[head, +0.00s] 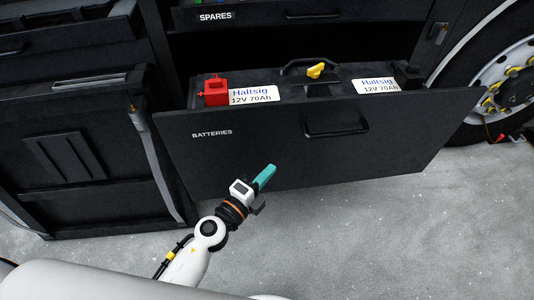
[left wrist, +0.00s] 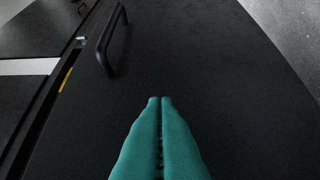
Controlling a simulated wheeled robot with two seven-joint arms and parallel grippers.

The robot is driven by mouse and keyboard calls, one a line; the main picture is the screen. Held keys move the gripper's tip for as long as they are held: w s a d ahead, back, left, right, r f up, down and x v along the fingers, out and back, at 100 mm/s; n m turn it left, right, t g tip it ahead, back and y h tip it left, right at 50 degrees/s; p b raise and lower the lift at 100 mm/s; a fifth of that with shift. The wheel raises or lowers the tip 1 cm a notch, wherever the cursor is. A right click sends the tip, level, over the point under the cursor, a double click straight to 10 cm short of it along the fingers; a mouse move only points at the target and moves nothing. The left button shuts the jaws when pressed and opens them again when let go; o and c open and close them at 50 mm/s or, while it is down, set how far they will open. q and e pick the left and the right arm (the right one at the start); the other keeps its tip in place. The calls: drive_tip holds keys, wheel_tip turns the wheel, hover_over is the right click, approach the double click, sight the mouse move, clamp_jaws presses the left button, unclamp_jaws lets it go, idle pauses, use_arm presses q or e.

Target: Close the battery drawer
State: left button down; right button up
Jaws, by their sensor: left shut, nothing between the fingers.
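The battery drawer (head: 400,143) is pulled out of the dark cabinet, with its front panel labelled BATTERIES and a black bar handle (head: 336,121) near its top edge. Inside it stands a black battery (head: 325,86) with a red terminal cover and white labels. My left gripper (head: 267,175) is shut and empty, with teal fingers, in front of the lower part of the drawer front. In the left wrist view the shut fingertips (left wrist: 160,100) point at the dark panel, and the handle (left wrist: 110,40) is at upper left. I cannot tell whether the fingertips touch the panel. My right gripper is not in view.
The SPARES drawer (head: 270,15) is above. A black cabinet section (head: 75,150) with a hanging grey strap stands at left. A wheel with yellow nut markers (head: 505,75) is at right. Grey floor (head: 370,240) in front is clear.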

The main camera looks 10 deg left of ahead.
sight(277, 148)
use_arm(q)
drive_tip(key=w, duration=0.4)
drive_tip(key=shift+a, duration=0.15)
drive_tip(key=shift+w+a, duration=0.2)
drive_tip(key=shift+w, duration=0.25)
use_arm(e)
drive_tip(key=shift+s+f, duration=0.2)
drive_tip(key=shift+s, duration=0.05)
